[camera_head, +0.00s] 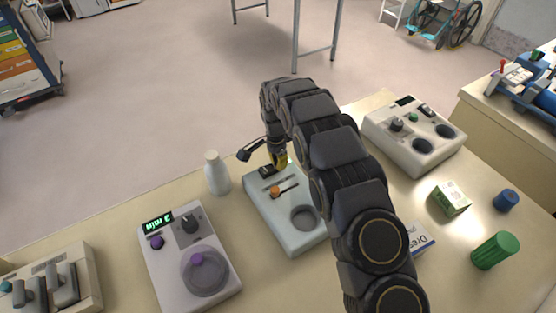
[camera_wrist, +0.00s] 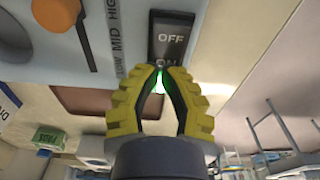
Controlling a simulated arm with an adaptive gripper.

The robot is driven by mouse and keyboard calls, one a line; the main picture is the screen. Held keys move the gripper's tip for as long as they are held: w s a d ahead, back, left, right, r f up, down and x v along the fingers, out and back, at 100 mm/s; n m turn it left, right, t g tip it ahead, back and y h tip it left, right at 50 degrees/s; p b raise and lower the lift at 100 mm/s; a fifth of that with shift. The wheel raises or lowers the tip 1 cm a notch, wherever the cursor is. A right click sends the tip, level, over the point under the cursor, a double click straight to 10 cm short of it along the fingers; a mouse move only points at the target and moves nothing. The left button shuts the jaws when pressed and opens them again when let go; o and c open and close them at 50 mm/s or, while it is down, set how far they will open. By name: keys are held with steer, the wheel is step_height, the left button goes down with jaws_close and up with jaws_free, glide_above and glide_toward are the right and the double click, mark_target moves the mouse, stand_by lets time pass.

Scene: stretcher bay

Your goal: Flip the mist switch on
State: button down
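The mist switch (camera_wrist: 172,38) is a black rocker marked OFF and ON in the wrist view. It also shows in the head view as a small dark block (camera_head: 267,171) at the far end of a pale device (camera_head: 287,228). My gripper (camera_wrist: 165,70) has yellow-and-black fingers, their tips drawn together at the ON end of the rocker, holding nothing. I cannot tell if they touch it. A green glow (camera_wrist: 158,86) shows between the fingers. An orange slider knob (camera_wrist: 57,12) sits beside LOW, MID, HIGH lettering. In the head view, my arm covers part of the device's right side.
A white bottle (camera_head: 216,174) stands just left of the device. A timer unit (camera_head: 160,268) with purple knobs is further left. A two-well unit (camera_head: 405,152) stands at right. Boxes (camera_head: 450,198) and a green cylinder (camera_head: 495,250) lie right of my arm.

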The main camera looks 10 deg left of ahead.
steer(key=shift+r, duration=0.1)
steer(key=shift+r, duration=0.7)
step_height(320, 180, up, 14)
steer(key=w+d, duration=0.1)
steer(key=shift+w+d, duration=0.25)
steer(key=shift+d, duration=0.05)
steer(key=shift+f, duration=0.1)
